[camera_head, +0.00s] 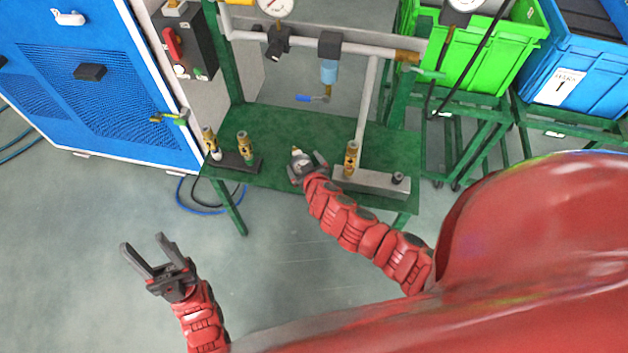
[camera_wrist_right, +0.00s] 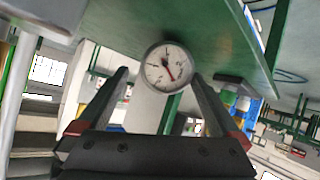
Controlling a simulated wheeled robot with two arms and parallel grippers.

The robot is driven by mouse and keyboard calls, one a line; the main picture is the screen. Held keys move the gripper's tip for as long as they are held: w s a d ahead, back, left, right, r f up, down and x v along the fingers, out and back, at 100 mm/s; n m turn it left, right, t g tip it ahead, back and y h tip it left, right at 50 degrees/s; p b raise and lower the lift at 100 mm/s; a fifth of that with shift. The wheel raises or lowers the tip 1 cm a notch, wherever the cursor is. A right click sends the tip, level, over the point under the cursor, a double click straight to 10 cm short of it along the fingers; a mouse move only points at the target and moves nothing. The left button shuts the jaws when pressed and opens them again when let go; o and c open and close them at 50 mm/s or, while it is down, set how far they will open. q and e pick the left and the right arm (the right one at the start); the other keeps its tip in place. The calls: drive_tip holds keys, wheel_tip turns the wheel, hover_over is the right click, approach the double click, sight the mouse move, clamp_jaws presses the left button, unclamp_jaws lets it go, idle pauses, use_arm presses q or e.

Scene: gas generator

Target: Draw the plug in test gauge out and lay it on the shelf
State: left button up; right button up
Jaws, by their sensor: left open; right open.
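The test gauge (camera_wrist_right: 168,68), a round white dial with a red needle, is between the open fingers of my right gripper (camera_wrist_right: 160,73) in the right wrist view. In the head view my right gripper (camera_head: 308,158) is low over the front of the green shelf (camera_head: 290,122), which also shows in the wrist view (camera_wrist_right: 225,45). A small pale and brass piece (camera_head: 296,149) shows at its tips; the dial is hidden there. I cannot tell what the gauge's stem is joined to. My left gripper (camera_head: 142,242) is open and empty over the floor.
Brass fittings stand at the shelf's left (camera_head: 246,146) and right (camera_head: 351,157), the latter on a grey metal block (camera_head: 375,181). Pipes (camera_head: 330,46) with another gauge (camera_head: 275,7) rise behind. A blue cabinet (camera_head: 100,70) is left; green (camera_head: 490,50) and blue crates (camera_head: 590,75) are right.

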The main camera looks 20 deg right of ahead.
drive_tip(key=v, duration=1.2)
drive_tip(key=shift+s+r, duration=0.2)
drive_tip(key=shift+w+a, duration=0.1)
